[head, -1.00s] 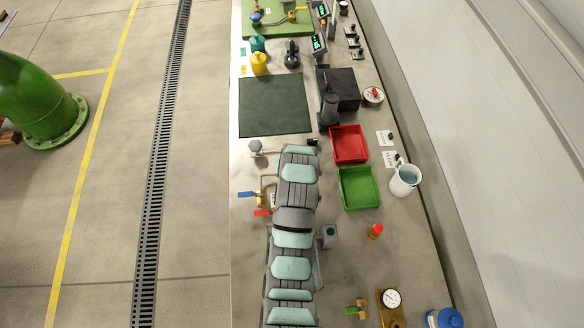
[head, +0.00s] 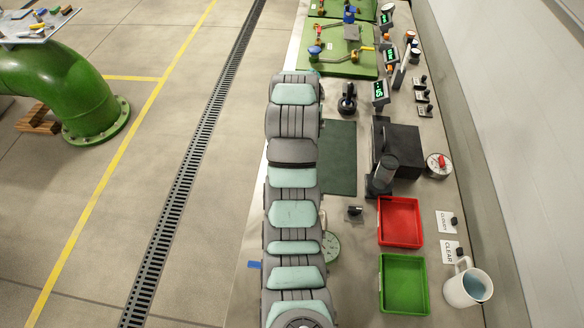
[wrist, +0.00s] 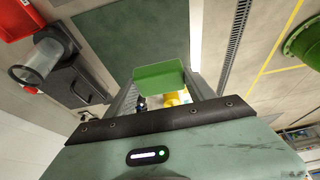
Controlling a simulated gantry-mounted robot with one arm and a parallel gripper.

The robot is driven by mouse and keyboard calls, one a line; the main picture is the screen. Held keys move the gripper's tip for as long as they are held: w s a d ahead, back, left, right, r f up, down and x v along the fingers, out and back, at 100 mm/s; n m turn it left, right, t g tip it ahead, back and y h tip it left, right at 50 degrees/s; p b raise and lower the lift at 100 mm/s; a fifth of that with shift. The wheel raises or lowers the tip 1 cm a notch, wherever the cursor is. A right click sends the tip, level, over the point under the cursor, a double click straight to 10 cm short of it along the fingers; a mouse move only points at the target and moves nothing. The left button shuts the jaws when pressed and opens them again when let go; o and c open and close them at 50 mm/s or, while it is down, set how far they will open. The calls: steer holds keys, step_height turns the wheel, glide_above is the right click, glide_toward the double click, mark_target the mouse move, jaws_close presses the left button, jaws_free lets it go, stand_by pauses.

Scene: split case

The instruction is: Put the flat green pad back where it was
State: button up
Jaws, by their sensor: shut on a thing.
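The flat green pad (wrist: 160,76) is bright green and shows in the wrist view between the two fingers of my gripper (wrist: 162,84). My gripper is shut on it and holds it out in front of the wrist. The dark green mat (wrist: 125,35) lies on the bench beyond the pad. In the head view my arm covers the left part of this mat (head: 338,158) and hides both the gripper and the pad.
A yellow object (wrist: 174,99) shows partly behind the pad. Two green boards with fittings, the nearer one (head: 340,68), lie at the far end. A red tray (head: 400,222), a green tray (head: 404,285), a black box (head: 400,150) and a white mug (head: 466,288) stand along the right.

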step_height(320, 180, down, 20)
steer(key=shift+r+p, duration=0.1)
steer(key=shift+p, duration=0.5)
steer(key=shift+f, duration=0.2)
steer(key=o, duration=1.3)
steer(key=shift+r, duration=0.15)
steer(key=shift+v, duration=0.8)
steer(key=v, duration=1)
steer(key=shift+s+r, duration=0.1)
steer(key=shift+r, duration=0.15)
